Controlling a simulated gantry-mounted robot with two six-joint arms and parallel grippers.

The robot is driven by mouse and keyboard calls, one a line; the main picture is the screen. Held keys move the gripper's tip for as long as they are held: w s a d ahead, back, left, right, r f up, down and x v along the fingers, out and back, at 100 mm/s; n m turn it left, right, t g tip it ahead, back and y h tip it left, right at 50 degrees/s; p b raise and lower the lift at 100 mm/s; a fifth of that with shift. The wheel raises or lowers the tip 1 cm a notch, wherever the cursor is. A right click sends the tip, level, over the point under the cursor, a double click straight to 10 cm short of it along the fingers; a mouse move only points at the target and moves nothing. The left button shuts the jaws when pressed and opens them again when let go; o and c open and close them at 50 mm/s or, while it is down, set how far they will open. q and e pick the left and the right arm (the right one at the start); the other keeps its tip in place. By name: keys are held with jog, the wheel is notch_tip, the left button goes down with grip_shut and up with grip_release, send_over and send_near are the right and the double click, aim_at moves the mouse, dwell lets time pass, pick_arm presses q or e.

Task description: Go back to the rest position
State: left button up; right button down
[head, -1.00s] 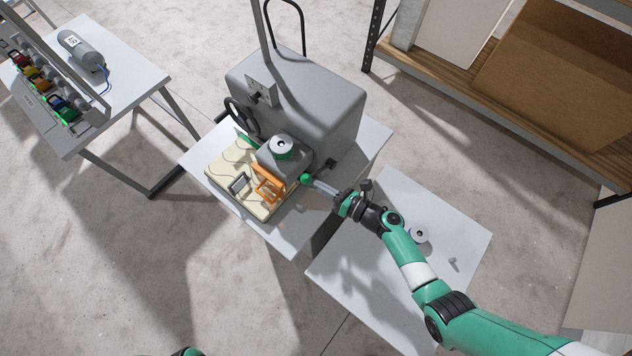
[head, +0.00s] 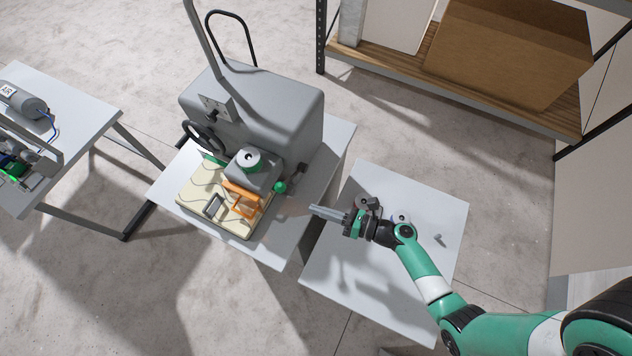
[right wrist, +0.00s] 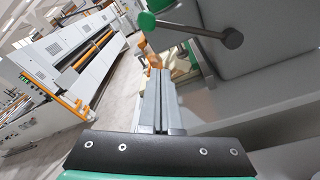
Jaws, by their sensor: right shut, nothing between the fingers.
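My right gripper (head: 314,210) is shut and empty. It points left in the head view, over the gap between the machine's table and the right-hand table, apart from the machine (head: 255,115). The right wrist view shows its two fingers (right wrist: 160,95) pressed together. The lever also shows above the fingers in the right wrist view (right wrist: 232,38). My left gripper is out of view.
The right-hand table (head: 330,265) bears a small white spool (head: 400,217) and a small grey piece (head: 438,238). A left table (head: 90,110) holds a grey air tank (head: 22,102). A shelf with a cardboard box (head: 510,50) stands at the back right. Open floor lies in front.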

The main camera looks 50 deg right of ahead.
dwell(0.3)
jog(key=w+a+r+n+y+p, duration=0.25)
jog(key=w+r+n, duration=0.3)
jog(key=r, duration=0.55)
jog(key=w+a+r+n+y+p, duration=0.1)
jog(key=w+a+r+n+y, duration=0.4)
jog(key=r, duration=0.6)
jog(key=w+a+r+n+p, duration=0.15)
jog(key=r+n, duration=0.35)
jog(key=r, duration=0.6)
jog(key=w+a+r+n, duration=0.25)
jog(key=r+n, duration=0.35)
jog(key=r, duration=0.5)
jog(key=s+r+n+t+h+p, duration=0.1)
jog(key=s+r+n+t, duration=0.3)
jog(key=r, duration=0.6)
jog(key=s+r+n+t, duration=0.2)
jog(key=r+n, duration=0.5)
jog(key=r, duration=0.4)
jog(key=s+d+r+n+t+h, duration=0.6)
jog(key=s+d+h, duration=0.1)
jog(key=h, duration=0.3)
jog(key=shift+d+r+n, duration=0.3)
jog(key=shift+d+n, duration=0.05)
jog(key=shift+d, duration=0.25)
